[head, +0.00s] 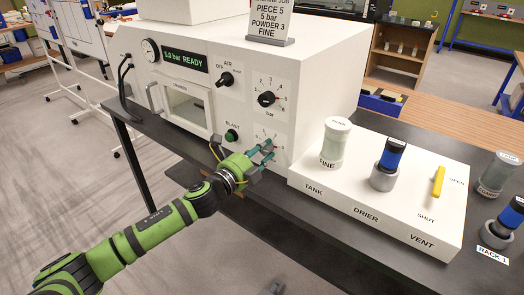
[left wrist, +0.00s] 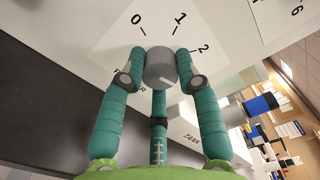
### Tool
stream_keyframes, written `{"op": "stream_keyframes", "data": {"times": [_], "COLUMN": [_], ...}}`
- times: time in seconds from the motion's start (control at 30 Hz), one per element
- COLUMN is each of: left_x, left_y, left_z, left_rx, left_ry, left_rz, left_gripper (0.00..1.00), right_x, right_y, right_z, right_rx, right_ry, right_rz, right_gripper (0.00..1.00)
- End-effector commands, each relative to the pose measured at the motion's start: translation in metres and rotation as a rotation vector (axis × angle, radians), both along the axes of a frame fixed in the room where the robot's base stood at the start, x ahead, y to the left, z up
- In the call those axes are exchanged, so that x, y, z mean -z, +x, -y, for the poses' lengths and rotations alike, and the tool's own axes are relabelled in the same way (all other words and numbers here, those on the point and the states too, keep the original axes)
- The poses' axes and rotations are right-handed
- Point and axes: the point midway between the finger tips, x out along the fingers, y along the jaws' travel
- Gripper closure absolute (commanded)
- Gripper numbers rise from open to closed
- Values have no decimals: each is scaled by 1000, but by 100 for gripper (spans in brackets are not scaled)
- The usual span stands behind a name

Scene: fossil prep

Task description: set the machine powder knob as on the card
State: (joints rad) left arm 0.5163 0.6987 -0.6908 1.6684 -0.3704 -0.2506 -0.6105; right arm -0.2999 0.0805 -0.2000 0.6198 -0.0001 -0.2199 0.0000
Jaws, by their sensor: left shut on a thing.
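The white machine (head: 225,50) stands on the dark bench, its display reading "5.0 bar READY". A card (head: 270,20) on top reads "PIECE 5, 5 bar, POWDER 3, FINE". The powder knob (left wrist: 160,67) is a grey round knob low on the front panel, on a white dial plate. The marks 0, 1 and 2 show in the left wrist view; the rest is hidden or out of view. My left gripper (head: 266,153) is at this knob, its teal fingers shut on the knob's sides.
Above are the bar knob (head: 266,99), air switch (head: 226,79) and green blast button (head: 232,135). Right of my gripper, a white station (head: 335,185) holds a FINE jar (head: 335,143), a blue-topped canister (head: 388,165) and a yellow lever (head: 438,181).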

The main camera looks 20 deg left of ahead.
Motion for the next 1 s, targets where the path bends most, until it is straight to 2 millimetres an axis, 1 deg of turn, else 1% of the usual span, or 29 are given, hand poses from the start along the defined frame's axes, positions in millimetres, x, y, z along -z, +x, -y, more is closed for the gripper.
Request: {"op": "stream_keyframes", "data": {"times": [0.33, 0.37, 0.4, 0.77, 0.87, 1.0], "left_x": [1, 1, 1, 1, 2, 3], "left_y": [0, 0, 0, -2, -9, -31], "left_z": [0, 0, 0, -1, -3, -11], "left_rx": [1, 1, 1, 0, 0, 2], "left_ry": [5, 5, 5, 3, 4, 5], "left_rz": [1, 1, 1, 0, -1, -4], "left_gripper": [100, 55, 43, 43, 43, 43], "right_x": [0, 0, 0, 0, 0, 0], "right_y": [0, 0, 0, -1, 0, 0], "right_z": [0, 0, 0, 1, 0, 0], "right_rx": [0, 0, 0, -1, 0, 0], "right_ry": [0, 0, 0, -1, 0, 0], "right_rz": [0, 0, 0, -1, -1, 0], "right_gripper": [60, 60, 60, 60, 60, 60]}}
